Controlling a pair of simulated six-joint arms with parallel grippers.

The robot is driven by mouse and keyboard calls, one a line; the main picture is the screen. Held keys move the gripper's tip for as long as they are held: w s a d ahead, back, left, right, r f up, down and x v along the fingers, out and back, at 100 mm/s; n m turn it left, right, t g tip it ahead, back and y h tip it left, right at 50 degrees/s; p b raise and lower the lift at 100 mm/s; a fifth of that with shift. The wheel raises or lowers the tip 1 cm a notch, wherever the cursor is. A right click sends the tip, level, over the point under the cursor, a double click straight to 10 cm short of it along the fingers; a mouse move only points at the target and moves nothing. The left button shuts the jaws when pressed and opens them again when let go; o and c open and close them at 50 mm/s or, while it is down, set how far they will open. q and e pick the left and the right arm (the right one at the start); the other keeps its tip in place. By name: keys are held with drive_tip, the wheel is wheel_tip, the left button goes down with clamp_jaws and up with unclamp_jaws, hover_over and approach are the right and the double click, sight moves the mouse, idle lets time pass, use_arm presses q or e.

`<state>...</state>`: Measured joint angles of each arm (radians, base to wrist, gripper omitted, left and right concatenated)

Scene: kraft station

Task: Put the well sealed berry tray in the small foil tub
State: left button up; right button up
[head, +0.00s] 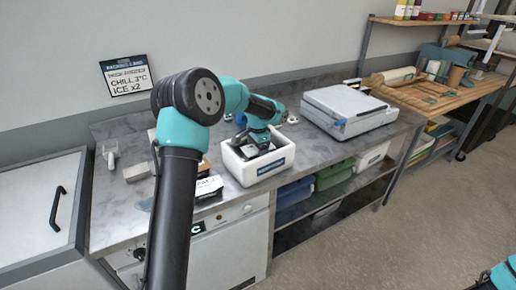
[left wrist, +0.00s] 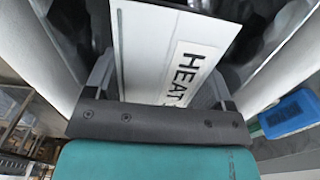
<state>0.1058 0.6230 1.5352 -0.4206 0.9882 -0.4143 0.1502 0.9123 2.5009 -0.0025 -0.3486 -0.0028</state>
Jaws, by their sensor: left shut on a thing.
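My left gripper (head: 260,146) reaches down into an open white tub (head: 229,163) with a dark blue label on its front. In the left wrist view my left gripper (left wrist: 158,88) is shut on a flat, pale tray (left wrist: 145,50) with a white label whose visible letters read "HEAT". Pale tub walls (left wrist: 48,58) rise on both sides of it, and dark shapes lie beyond. I cannot tell whether the tray touches the tub floor. In the head view the arm and tub hide most of the tray. Berries are not discernible. My right gripper is out of view.
A white lidded machine (head: 345,107) stands right of the tub. A grey block (head: 136,172) and a scoop (head: 111,156) lie further left. A blue object (left wrist: 288,113) shows outside the tub.

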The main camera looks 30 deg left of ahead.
use_arm(q)
drive_tip(key=o, duration=0.7)
wheel_tip(320, 180, up, 13)
drive_tip(key=shift+r, duration=0.1)
idle(0.6)
